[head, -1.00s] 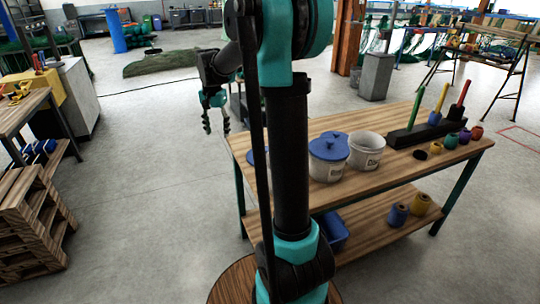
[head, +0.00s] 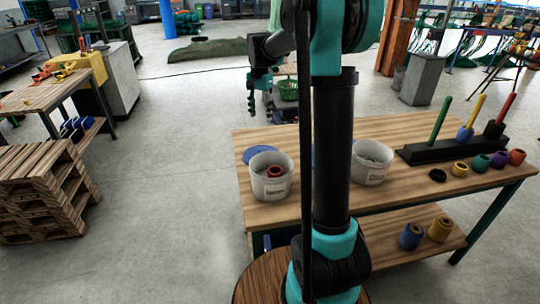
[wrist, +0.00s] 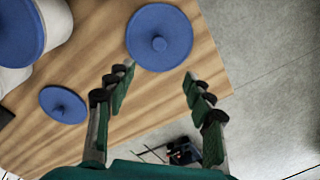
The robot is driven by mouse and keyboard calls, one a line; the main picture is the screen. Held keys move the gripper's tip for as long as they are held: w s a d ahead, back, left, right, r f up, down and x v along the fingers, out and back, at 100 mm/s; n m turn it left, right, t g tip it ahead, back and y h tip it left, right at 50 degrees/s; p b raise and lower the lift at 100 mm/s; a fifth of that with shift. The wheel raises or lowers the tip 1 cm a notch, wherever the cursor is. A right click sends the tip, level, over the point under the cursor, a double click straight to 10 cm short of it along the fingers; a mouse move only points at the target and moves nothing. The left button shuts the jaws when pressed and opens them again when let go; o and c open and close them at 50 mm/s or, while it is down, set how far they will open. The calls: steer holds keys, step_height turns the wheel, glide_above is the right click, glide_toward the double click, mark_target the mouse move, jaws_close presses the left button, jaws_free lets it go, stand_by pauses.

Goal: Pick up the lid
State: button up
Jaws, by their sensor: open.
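In the wrist view a round blue lid (wrist: 159,37) with a centre knob lies just beyond my open fingertips, near the table edge. My gripper (wrist: 157,76) is empty, its two fingers spread apart. A smaller-looking blue lid (wrist: 63,104) shows to the left, and a third blue lid (wrist: 15,32) at the top left sits on a white bucket. In the head view my gripper (head: 252,104) hangs fingers down near the table's far left corner. A blue lid (head: 256,153) shows there behind an open bucket; other lids are mostly hidden by my arm.
The wooden table (head: 215,212) (head: 420,200) carries an open white bucket (head: 271,187) with a red item inside, another white bucket (head: 369,171), a black rack (head: 450,149) with coloured rods, and several spools. Pallets (head: 40,195) stand at left. Floor left of the table is clear.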

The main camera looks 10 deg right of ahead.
mark_target(262, 149)
step_height(262, 149, down, 17)
steer(key=shift+s, duration=0.15)
stand_by(0.5)
steer(key=shift+c, duration=0.4)
steer(key=c, duration=1)
